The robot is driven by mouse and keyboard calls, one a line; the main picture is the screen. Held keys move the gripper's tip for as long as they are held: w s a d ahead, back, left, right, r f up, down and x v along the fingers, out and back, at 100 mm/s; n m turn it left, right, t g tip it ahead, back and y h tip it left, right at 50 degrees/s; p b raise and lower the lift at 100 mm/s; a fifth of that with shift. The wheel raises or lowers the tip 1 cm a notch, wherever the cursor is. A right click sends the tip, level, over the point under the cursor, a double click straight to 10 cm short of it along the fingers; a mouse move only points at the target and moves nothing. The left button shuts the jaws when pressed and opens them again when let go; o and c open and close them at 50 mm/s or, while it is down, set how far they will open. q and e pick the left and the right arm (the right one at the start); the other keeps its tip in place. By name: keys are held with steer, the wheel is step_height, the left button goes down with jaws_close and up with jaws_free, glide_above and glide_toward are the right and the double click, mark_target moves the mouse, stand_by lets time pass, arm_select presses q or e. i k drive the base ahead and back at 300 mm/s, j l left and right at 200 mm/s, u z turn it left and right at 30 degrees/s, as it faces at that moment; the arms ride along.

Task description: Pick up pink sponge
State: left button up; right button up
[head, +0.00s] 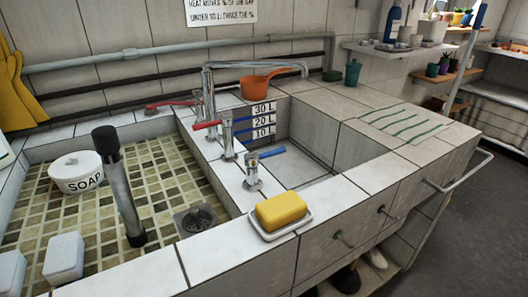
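I see no pink sponge in the head view. A yellow sponge-like block (281,210) lies on a small white dish (275,233) on the tiled front ledge of the sink. Neither my left nor my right gripper shows in this view.
Taps (228,136) stand on the divider before the deep right basin (300,160). An orange dipper (257,87) sits behind.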

mark_target(64, 262)
steer(key=u, duration=1.4)
